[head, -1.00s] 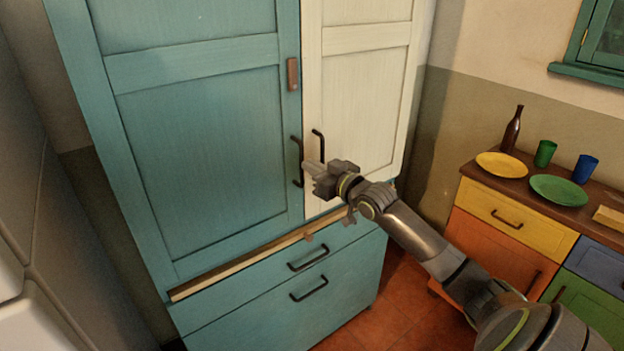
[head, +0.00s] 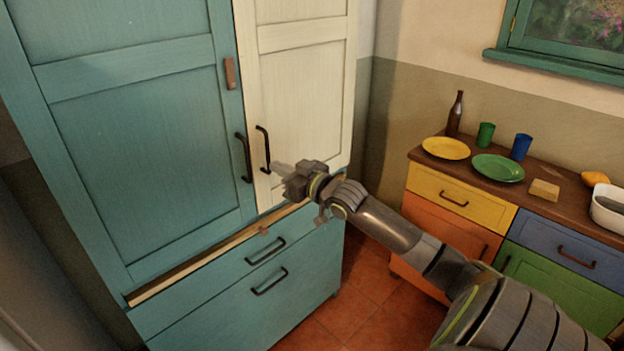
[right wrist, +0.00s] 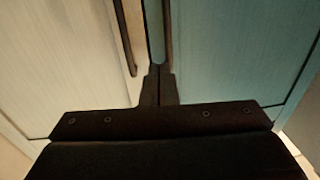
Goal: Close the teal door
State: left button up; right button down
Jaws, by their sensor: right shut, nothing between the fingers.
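The teal door (head: 140,130) fills the left of the head view, beside the cream door (head: 298,90). It looks nearly flush with the cabinet; I cannot tell whether a small gap is left. Its dark handle (head: 243,158) is upright near its right edge, beside the cream door's handle (head: 263,150). My right gripper (head: 280,168) is shut and empty, in front of the cream door just right of the handles. In the right wrist view its fingers (right wrist: 158,88) point at the seam between the cream door (right wrist: 65,60) and teal door (right wrist: 230,55). My left gripper is out of view.
At right, a sideboard (head: 462,200) bears a yellow plate (head: 446,148), a green plate (head: 497,168), cups and a bottle (head: 455,113). Red floor (head: 345,300) is open between.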

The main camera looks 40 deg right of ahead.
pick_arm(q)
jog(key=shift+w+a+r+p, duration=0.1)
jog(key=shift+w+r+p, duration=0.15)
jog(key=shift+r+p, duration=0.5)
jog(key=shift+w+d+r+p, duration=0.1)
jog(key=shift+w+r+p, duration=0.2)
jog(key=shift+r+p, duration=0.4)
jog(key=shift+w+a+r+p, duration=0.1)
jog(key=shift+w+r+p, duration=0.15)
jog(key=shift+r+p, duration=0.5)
pick_arm(e)
jog(key=s+d, duration=0.1)
jog(key=s, duration=0.5)
jog(key=shift+s+d+f, duration=0.15)
jog(key=shift+s+d, duration=0.1)
jog(key=shift+s, duration=0.1)
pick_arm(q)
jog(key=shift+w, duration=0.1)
pick_arm(e)
jog(key=shift+f, duration=0.1)
